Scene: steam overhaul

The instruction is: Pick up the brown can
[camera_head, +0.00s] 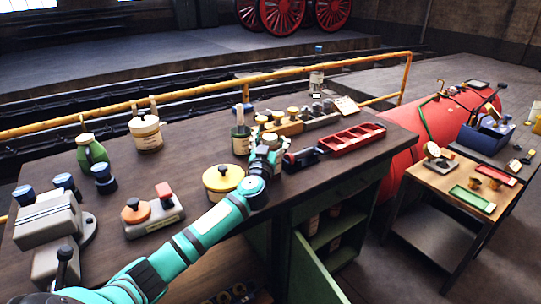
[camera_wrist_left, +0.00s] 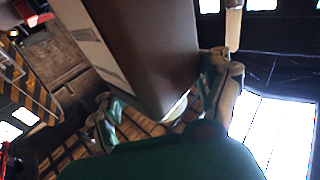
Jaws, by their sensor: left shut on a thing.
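My left arm reaches in from the lower left, and my left gripper (camera_head: 266,158) is over the dark workbench, behind the yellow-lidded pot. In the left wrist view the gripper's fingers are on either side of the brown can (camera_wrist_left: 155,50), shut on it. The can has smooth brown sides and a pale label strip on its left side. In the head view the gripper and its arm largely hide the can, and I cannot tell if it is clear of the bench. My right gripper is not in view.
A red tray (camera_head: 352,137) lies to the right. A yellow railing (camera_head: 190,92) runs behind the bench. A cream jar (camera_head: 146,132) stands further left.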

